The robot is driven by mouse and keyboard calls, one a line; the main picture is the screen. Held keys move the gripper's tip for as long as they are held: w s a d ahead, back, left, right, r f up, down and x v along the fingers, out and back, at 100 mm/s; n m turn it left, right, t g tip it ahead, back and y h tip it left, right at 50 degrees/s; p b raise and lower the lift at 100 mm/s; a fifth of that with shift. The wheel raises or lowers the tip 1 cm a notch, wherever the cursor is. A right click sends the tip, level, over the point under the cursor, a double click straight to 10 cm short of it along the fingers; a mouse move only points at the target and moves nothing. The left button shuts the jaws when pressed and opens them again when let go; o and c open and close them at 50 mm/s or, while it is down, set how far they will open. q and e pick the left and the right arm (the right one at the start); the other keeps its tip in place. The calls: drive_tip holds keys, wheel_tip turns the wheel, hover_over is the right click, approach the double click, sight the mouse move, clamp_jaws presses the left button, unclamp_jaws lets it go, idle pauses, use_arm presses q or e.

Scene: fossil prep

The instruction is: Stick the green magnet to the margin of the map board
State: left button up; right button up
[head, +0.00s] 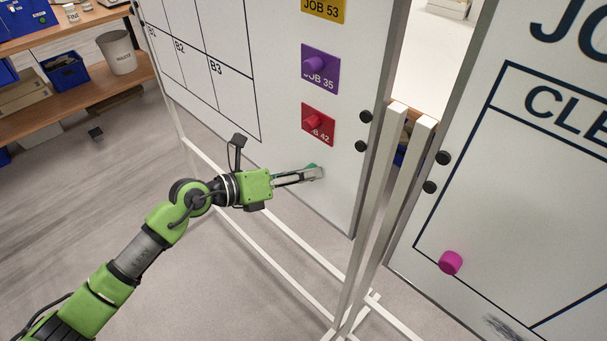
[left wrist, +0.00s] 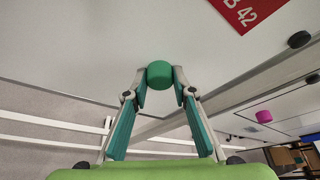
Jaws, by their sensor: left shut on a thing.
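My left gripper (head: 318,173) is at the lower part of the left white board (head: 281,112), below the red card. Its fingers are shut on the green magnet (left wrist: 160,74), which sits between the fingertips in the left wrist view. In the head view only a sliver of green shows at the fingertips. The magnet is close to the board face; I cannot tell whether it touches. The board carries a grid marked B1, B2, B3, and cards at its right side; its bare margin lies below and right of them. My right gripper is not in view.
Red (head: 311,121) and purple (head: 315,64) magnets hold cards above my gripper. Black magnets (head: 361,146) sit at the board's right edge. A second board (head: 470,200) with a magenta magnet (head: 450,262) stands at right, past white frame posts (head: 378,210). Shelves stand far left.

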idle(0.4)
use_arm(q)
drive_tip(key=o, duration=0.9)
drive_tip(key=shift+c, duration=0.2)
drive_tip(key=s+a+p, duration=0.1)
drive_tip(key=s+a, duration=0.4)
